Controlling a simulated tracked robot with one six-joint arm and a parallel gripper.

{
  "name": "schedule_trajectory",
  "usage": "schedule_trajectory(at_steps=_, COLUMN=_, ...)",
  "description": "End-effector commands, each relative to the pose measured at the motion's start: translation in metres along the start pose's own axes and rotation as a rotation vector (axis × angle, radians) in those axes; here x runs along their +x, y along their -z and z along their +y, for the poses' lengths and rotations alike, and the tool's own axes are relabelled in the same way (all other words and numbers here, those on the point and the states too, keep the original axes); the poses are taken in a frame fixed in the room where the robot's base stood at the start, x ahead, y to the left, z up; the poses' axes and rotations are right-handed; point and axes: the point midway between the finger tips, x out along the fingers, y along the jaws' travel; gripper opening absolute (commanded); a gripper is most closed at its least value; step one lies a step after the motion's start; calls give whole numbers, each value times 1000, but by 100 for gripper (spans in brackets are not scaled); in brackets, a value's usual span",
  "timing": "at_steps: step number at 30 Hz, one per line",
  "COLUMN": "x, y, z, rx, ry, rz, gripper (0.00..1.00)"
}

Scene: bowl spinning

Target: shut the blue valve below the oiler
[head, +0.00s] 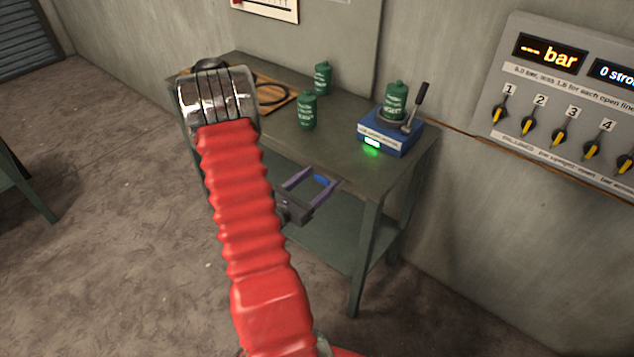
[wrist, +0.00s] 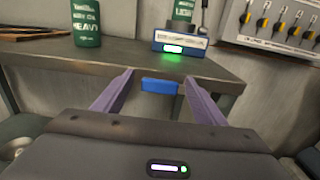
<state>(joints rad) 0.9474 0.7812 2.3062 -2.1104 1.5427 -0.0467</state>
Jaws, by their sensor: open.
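A small blue bar, which looks like the blue valve's handle (head: 321,180), sits at the front edge of the bench. In the wrist view the blue handle (wrist: 160,86) lies level, just below the bench edge. My gripper (head: 323,176) is open, its purple fingers pointing toward the bench. In the wrist view my gripper (wrist: 159,77) has one fingertip on each side of the handle, with gaps showing. A blue box (head: 391,132) with a green can (head: 396,100) and a black lever stands on the bench above and to the right; its green light is lit. Any valve body is hidden.
The bench (head: 270,150) also holds two green cans (head: 308,111) (head: 322,77) and a wooden board (head: 272,97) with a dark ring. A numbered panel (head: 560,90) with yellow-marked knobs is on the right wall. The lower shelf (head: 330,238) lies under the bench.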

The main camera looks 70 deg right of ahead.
Motion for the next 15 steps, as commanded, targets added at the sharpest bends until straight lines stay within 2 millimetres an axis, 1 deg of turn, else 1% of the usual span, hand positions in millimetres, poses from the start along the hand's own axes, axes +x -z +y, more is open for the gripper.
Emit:
schedule_trajectory(at_steps=1, x=0, y=0, z=0, rx=0, ry=0, rz=0, gripper=64)
schedule_trajectory(at_steps=2, x=0, y=0, z=0, rx=0, ry=0, rz=0, gripper=62)
schedule_trajectory(at_steps=15, x=0, y=0, z=0, rx=0, ry=-1, rz=0, gripper=31)
